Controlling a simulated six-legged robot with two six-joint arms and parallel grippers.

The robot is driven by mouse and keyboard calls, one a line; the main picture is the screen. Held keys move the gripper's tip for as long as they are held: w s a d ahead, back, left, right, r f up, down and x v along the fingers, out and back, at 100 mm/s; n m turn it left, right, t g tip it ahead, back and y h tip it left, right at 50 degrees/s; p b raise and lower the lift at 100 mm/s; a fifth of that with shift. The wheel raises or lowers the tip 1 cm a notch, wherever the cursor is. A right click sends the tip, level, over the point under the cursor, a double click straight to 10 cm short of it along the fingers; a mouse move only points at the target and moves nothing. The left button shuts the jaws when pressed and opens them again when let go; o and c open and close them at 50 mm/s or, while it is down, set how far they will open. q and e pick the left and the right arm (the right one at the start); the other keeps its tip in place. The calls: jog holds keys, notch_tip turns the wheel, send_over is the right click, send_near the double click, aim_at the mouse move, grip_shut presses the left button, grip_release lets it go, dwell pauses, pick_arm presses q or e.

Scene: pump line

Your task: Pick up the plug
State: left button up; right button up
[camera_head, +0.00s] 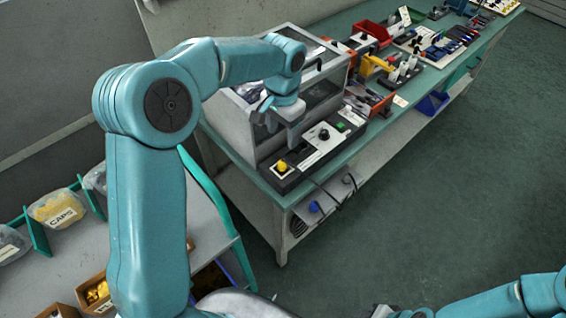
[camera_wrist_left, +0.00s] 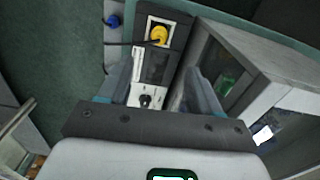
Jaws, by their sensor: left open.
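A blue plug-like piece (camera_head: 314,206) with a dark cable sits low at the bench's front, below the top; it also shows in the left wrist view (camera_wrist_left: 112,21). A yellow round piece (camera_head: 282,167) stands at the near end of a dark control panel (camera_head: 298,177); it shows in the left wrist view (camera_wrist_left: 158,34) too. I cannot tell which of the two is the plug. My left gripper (camera_head: 279,124) is open and empty, above and behind the panel's near part. Its fingers (camera_wrist_left: 165,90) frame the panel from above. My right gripper is out of view.
A grey machine with clear windows (camera_head: 312,88) stands close behind my left gripper. Tools and red bins (camera_head: 372,32) crowd the teal bench further off. A lower side table with bagged caps (camera_head: 58,208) is at left. The green floor (camera_head: 430,190) is clear.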

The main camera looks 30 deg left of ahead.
pick_arm(q)
send_over(282, 162)
jog(key=f, duration=0.5)
jog(key=shift+w+f, duration=0.35)
jog(key=shift+s+f, duration=0.25)
jog(key=shift+f, duration=0.2)
notch_tip(282, 162, down, 5)
jog(key=shift+s+f+p, duration=0.1)
jog(key=shift+p, duration=0.7)
jog(key=c, duration=0.9)
grip_shut()
